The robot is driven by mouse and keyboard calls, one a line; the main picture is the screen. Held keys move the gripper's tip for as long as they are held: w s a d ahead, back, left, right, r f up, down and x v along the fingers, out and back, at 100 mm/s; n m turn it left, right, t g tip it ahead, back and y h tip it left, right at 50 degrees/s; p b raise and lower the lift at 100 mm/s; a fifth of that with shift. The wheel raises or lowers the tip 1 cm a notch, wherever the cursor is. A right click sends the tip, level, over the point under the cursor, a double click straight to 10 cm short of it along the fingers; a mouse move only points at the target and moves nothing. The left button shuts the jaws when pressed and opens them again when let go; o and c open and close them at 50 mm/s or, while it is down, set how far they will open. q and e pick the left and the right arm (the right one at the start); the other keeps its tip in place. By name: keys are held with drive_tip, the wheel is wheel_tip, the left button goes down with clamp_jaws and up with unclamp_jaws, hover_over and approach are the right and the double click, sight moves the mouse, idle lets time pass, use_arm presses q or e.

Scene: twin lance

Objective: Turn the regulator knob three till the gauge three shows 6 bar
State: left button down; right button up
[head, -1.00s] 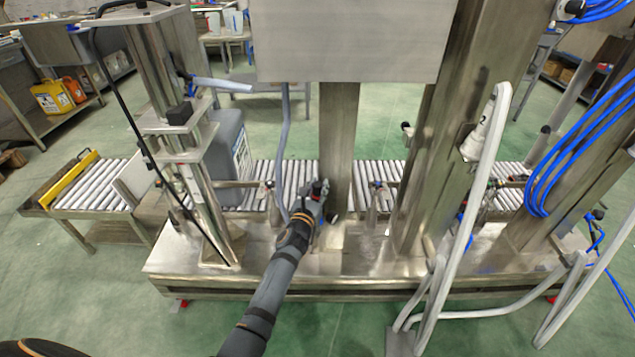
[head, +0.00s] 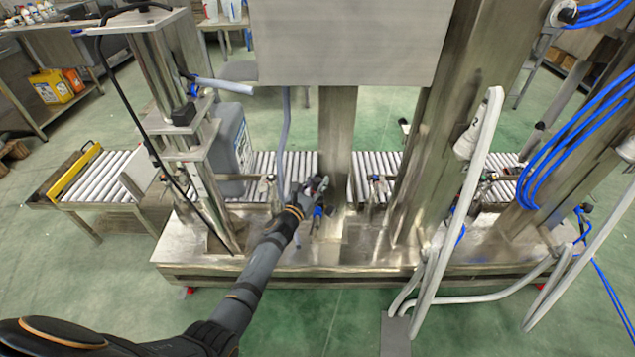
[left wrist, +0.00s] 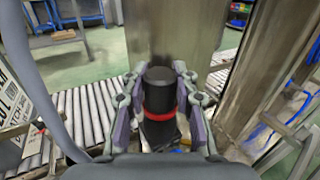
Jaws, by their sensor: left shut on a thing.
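A black cylindrical knob with a red ring (left wrist: 160,100) stands in the middle of the left wrist view. My left gripper (left wrist: 161,83) has a finger on each side of it and is shut on it. In the head view my left gripper (head: 320,184) reaches in over the machine base in front of the central steel column. There the knob is hidden by the gripper or too small to make out. No gauge face can be read in either view, and I cannot tell which number the knob bears. My right gripper is not in view.
The steel machine base (head: 290,262) runs across the middle, with a roller conveyor (head: 88,185) behind it. A steel column (head: 337,135) stands close by my left gripper. A grey hose (head: 283,140) hangs near it. Thick white hoses (head: 455,215) and blue tubes (head: 580,140) fill the right side.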

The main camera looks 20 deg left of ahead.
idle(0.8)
use_arm(q)
drive_tip(key=c, duration=1)
unclamp_jaws()
drive_tip(key=v, duration=1.2)
